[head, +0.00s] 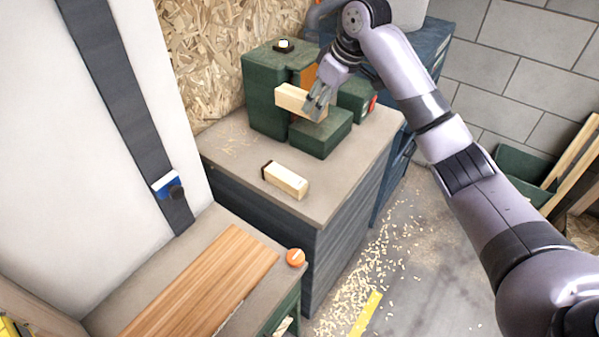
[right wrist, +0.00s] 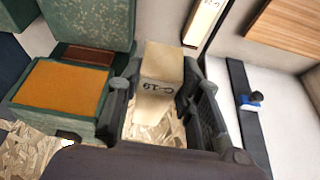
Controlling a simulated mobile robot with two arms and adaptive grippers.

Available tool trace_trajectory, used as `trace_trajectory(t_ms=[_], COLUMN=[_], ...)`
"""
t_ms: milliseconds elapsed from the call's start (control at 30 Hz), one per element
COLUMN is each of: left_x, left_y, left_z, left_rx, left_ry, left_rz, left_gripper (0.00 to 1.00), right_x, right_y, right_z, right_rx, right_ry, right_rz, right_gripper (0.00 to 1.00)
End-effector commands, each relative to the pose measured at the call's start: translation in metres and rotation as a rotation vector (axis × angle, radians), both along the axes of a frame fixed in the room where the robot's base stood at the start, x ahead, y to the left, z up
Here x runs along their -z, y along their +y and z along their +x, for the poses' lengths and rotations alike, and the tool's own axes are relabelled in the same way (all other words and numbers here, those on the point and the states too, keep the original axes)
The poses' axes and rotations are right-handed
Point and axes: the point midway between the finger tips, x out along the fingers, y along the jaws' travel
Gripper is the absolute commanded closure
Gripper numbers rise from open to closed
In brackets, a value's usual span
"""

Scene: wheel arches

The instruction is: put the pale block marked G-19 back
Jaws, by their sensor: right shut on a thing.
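My right gripper (head: 318,105) is shut on a pale wooden block (head: 292,99) at the green machine on the grey cabinet. In the right wrist view the block (right wrist: 158,85) sits between the fingers of the gripper (right wrist: 160,100), and its end reads G-19. In the head view the block is level, above the machine's low green part; whether it touches the machine is unclear. A second pale block (head: 286,180) with a dark end lies on the cabinet top. It also shows in the right wrist view (right wrist: 204,22), its marking too small to read surely. My left gripper is out of view.
The green machine (head: 265,95) stands at the back of the cabinet top (head: 240,160), which is clear around the second block. A lower bench holds a wooden board (head: 205,280) and an orange round thing (head: 295,257). Wood chips (head: 370,265) litter the floor.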

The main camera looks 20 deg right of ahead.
Motion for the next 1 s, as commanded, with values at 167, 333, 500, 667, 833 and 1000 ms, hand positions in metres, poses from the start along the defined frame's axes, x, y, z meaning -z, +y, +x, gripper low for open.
trace_trajectory(t_ms=[167,333,500,667,833,1000], left_x=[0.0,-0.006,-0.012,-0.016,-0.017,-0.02], left_y=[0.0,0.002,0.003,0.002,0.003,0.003], left_z=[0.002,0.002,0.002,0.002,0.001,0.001], left_rx=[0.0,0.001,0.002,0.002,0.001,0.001], left_ry=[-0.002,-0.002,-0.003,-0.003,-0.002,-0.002], left_rz=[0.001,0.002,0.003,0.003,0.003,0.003], left_gripper=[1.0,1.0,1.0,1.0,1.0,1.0], right_x=[0.013,0.055,0.1,0.137,0.156,0.176], right_y=[0.0,-0.001,-0.001,0.0,0.0,0.0], right_z=[0.005,0.004,0.004,0.004,0.005,0.004], right_rx=[-0.039,-0.04,-0.037,-0.038,-0.039,-0.038], right_ry=[0.001,0.005,0.005,0.003,-0.002,0.002], right_rz=[0.003,0.002,0.001,0.002,0.003,0.002], right_gripper=[0.95,0.95,0.95,0.95,0.95,0.95])
